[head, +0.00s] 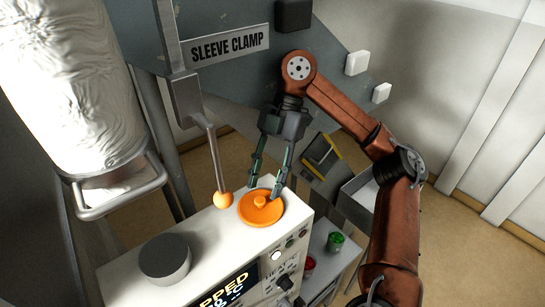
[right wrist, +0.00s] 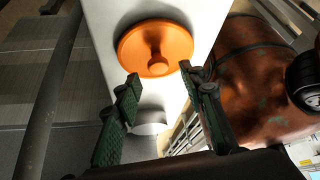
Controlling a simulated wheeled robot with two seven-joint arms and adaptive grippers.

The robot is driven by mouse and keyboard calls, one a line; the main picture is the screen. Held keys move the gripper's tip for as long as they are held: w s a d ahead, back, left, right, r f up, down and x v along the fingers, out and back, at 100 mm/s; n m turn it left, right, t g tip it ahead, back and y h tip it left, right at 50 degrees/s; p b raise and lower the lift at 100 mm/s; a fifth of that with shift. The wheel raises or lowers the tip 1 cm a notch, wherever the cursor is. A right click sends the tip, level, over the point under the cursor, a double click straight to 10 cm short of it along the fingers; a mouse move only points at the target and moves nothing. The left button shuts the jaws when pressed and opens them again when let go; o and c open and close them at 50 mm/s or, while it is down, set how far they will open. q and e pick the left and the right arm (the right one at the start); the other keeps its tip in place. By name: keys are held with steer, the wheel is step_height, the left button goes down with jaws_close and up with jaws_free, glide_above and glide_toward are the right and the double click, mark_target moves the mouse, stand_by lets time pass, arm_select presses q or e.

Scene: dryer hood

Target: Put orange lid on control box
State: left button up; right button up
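The orange lid (head: 262,211), a round disc with a small knob, appears to lie flat on top of the white control box (head: 215,233), near its back right edge. My right gripper (head: 265,190) points down at the lid from behind, with its green fingers spread apart. In the right wrist view, the lid (right wrist: 155,45) lies just beyond the open fingertips (right wrist: 160,75), and nothing is between the fingers. Whether a fingertip touches the lid's rim is unclear. My left gripper is out of view.
A grey round cap (head: 165,259) sits on the box's front left. A lever with an orange ball (head: 223,200) hangs close left of the lid. A white padded cylinder (head: 70,85) fills the upper left. Red (head: 309,263) and green (head: 336,241) items stand at lower right.

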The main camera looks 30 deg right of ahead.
steer(key=p+v, duration=0.2)
steer(key=v, duration=0.6)
steer(key=shift+r+p, duration=0.35)
